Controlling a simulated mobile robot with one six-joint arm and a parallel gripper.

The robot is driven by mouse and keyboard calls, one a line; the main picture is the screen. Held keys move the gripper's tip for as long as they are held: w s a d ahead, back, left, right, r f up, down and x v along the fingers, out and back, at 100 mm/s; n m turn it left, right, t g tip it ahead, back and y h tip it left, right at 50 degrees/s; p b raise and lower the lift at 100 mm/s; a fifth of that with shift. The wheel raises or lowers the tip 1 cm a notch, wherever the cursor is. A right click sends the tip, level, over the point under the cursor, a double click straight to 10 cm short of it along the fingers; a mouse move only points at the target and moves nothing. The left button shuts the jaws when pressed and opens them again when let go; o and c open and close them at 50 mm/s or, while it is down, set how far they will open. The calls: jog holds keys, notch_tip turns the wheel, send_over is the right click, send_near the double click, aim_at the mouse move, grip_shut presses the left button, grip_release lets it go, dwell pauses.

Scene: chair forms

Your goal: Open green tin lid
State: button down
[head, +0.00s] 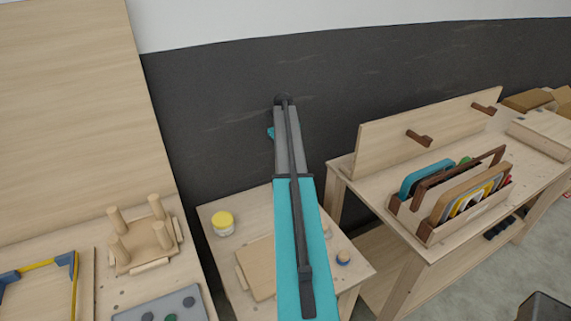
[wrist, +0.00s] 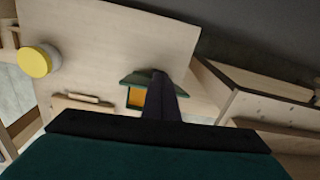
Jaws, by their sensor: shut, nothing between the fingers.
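The green tin (wrist: 135,97) is on the light wooden table in the wrist view, partly hidden by my gripper. An orange inside shows at its front. Its green lid (wrist: 136,78) appears raised and tilted above that opening, towards the far side. My gripper (wrist: 160,78) is shut and empty, its dark fingers at the right side of the tin and lid. I cannot tell whether they touch the lid. In the head view my arm hides the tin and the fingertips.
A jar with a yellow lid (head: 223,223) and a wooden board (head: 258,268) are on the same small table (head: 215,250). A small round object (head: 343,257) is near its right edge. A bench with a wooden rack (head: 435,228) stands right; a dark wall (head: 220,110) rises behind.

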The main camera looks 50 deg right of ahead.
notch_tip(320, 180, up, 11)
jog(key=b, duration=0.3)
jog(key=shift+a, duration=0.2)
jog(key=shift+s, duration=0.15)
dwell(0.5)
